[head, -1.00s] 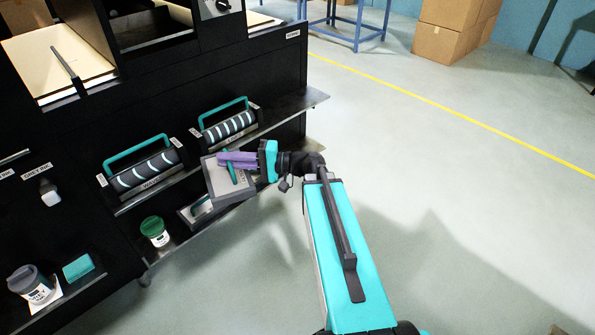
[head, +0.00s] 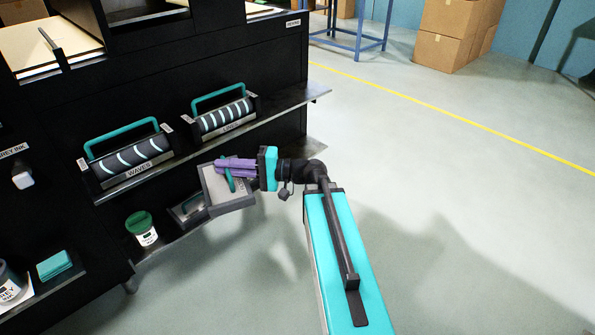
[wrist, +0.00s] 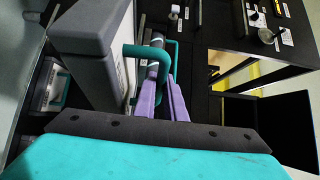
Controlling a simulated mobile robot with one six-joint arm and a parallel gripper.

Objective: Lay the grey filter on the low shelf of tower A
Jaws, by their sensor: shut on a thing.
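My gripper (head: 236,168) has purple fingers and is shut on the teal handle of the grey filter (head: 213,192). The filter is a flat grey-framed panel, held tilted in front of the black machine's lower shelves. It also shows in the wrist view (wrist: 88,45), at the left beside the purple fingers (wrist: 166,98). A low shelf (head: 172,243) lies below and left of the filter. A dark grey framed piece (head: 187,212) rests on it, partly hidden behind the held filter. I cannot read a tower A label.
A green-lidded jar (head: 142,230) stands on the low shelf's left part. Above, rollers labelled WAVES (head: 130,155) and LINES (head: 222,117) sit on the upper shelf (head: 300,98). A teal block (head: 55,264) lies lower left. The floor right of my arm is clear.

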